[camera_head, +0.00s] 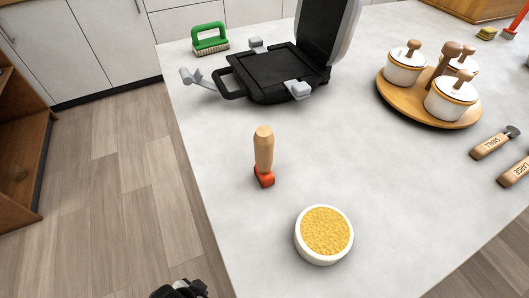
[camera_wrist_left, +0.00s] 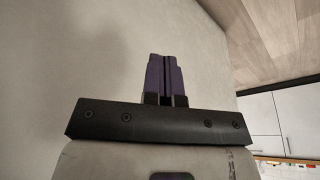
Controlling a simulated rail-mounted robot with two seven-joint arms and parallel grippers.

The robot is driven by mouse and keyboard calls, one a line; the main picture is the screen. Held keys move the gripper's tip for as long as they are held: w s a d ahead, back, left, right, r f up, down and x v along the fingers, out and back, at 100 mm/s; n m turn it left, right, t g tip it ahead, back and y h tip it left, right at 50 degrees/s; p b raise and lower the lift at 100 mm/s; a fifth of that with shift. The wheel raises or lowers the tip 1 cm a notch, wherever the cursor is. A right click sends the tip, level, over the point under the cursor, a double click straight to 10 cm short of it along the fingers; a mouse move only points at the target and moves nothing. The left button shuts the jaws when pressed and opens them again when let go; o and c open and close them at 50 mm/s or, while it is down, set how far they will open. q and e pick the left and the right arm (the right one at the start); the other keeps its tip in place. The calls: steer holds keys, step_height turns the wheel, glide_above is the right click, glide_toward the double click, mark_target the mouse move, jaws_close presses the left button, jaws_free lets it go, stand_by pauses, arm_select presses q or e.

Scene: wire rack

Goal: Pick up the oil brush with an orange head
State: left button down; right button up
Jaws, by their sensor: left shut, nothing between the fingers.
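The oil brush (camera_head: 264,158) stands near the left part of the white counter in the head view, with a wooden handle up and an orange-red head down on the surface. My left gripper (camera_head: 180,289) shows only in part at the bottom edge of the head view, beyond the counter's left edge and well apart from the brush. In the left wrist view its purple fingers (camera_wrist_left: 164,76) are together with nothing between them. The brush is not seen in that view. My right gripper is in neither view.
A white bowl of yellow grains (camera_head: 324,234) sits in front of the brush. Behind stand an open black grill (camera_head: 270,75) and a green-handled scrub brush (camera_head: 210,38). A wooden tray (camera_head: 400,99) holds lidded pots. Labelled wooden-handled tools (camera_head: 495,143) lie at right.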

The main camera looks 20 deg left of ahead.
arm_select(q)
steer(key=c, duration=0.8)
jaws_free()
